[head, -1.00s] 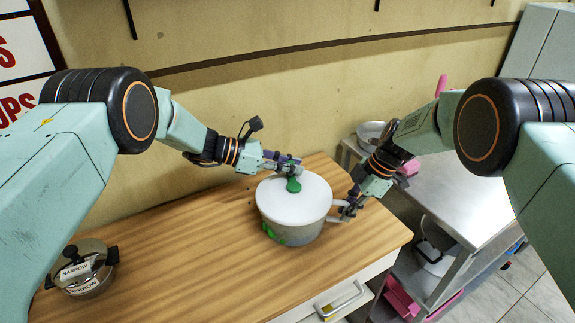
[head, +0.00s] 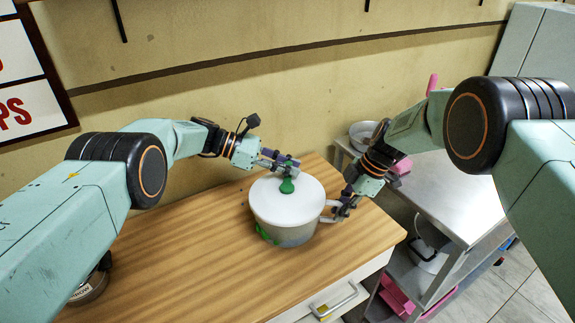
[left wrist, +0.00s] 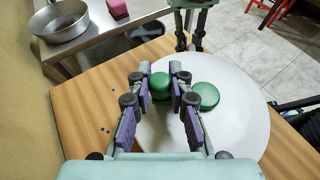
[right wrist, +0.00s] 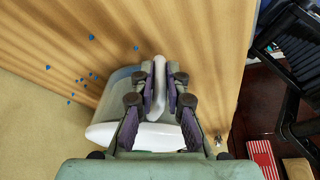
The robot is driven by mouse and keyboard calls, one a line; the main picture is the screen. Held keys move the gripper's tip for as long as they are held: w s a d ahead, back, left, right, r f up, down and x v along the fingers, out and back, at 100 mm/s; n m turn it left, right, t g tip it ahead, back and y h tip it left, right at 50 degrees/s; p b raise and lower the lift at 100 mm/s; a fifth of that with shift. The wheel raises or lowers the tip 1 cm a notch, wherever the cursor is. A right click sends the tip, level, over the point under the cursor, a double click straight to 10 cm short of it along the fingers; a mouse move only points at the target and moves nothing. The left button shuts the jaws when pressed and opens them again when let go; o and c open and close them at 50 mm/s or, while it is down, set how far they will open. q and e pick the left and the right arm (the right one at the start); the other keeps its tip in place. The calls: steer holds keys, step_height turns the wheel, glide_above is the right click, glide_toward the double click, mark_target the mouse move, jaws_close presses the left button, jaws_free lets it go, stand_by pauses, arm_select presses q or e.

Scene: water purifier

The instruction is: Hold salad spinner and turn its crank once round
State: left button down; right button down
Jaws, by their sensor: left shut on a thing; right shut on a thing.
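The salad spinner stands upright on the wooden table, with a white lid (head: 300,204) and a greyish bowl (head: 290,236). My left gripper (head: 284,165) is over the lid, shut on the green crank. In the left wrist view the green crank knob (left wrist: 160,84) sits between its fingers, and a round green hub (left wrist: 208,96) shows beside them on the lid. My right gripper (head: 341,208) is at the right side of the bowl, shut on the white handle (right wrist: 160,92). The knob is mostly hidden by my left gripper in the head view.
The wooden table (head: 200,245) is clear left of the spinner. A pot (head: 92,289) at its left is partly hidden by my left arm. A metal side table (head: 455,190) with a metal pan (head: 362,133) stands at the right. Small blue specks (right wrist: 92,38) lie on the tabletop.

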stand_by(0.3)
arm_select(q)
steer(key=c, duration=1.2)
jaws_free()
steer(key=v, duration=1.2)
steer(key=shift+s, duration=0.1)
